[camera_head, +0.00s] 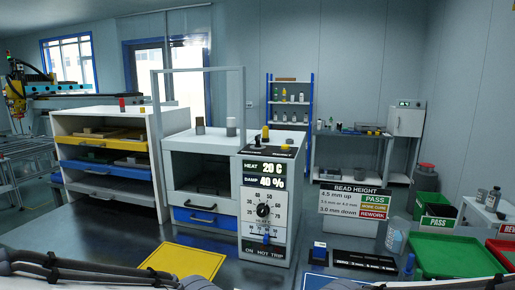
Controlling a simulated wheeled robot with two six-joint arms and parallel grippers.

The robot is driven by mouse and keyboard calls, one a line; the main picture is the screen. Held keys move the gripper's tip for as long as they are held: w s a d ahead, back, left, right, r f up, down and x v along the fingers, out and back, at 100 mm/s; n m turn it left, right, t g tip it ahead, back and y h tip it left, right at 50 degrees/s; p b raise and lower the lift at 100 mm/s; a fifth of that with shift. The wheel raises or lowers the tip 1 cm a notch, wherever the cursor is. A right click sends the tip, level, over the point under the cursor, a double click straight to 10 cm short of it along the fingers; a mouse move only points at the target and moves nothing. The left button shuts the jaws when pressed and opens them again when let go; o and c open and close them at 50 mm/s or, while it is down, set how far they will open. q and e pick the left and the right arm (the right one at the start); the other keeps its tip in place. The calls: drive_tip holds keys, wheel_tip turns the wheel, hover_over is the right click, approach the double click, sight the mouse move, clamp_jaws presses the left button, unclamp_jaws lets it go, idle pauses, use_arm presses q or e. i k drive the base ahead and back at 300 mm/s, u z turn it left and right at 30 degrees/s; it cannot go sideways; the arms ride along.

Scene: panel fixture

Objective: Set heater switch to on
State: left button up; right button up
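The heater unit's control panel (265,195) faces me near the middle of the view. Its display (267,175) reads HEAT 20 C and DAMP 40 %. Below the display is a round dial (263,211) with a numbered scale. A small blue switch lever (266,238) sits low on the panel, above a dark label strip (263,249) with small white lettering that begins with ON. The lever's exact setting is too small to tell. Parts of my arms show along the bottom edge at left and right. Neither gripper is in view.
A white cabinet (216,145) with a blue drawer (205,217) adjoins the panel at left. A yellow mat (184,261) lies in front. A BEAD HEIGHT sign (354,201), a black gauge block (364,261) and a green tray (455,256) are at right.

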sight(258, 137)
drive_tip(key=k, duration=0.6)
drive_tip(key=u, duration=0.25)
drive_tip(key=i, duration=1.6)
drive_tip(key=z, duration=0.7)
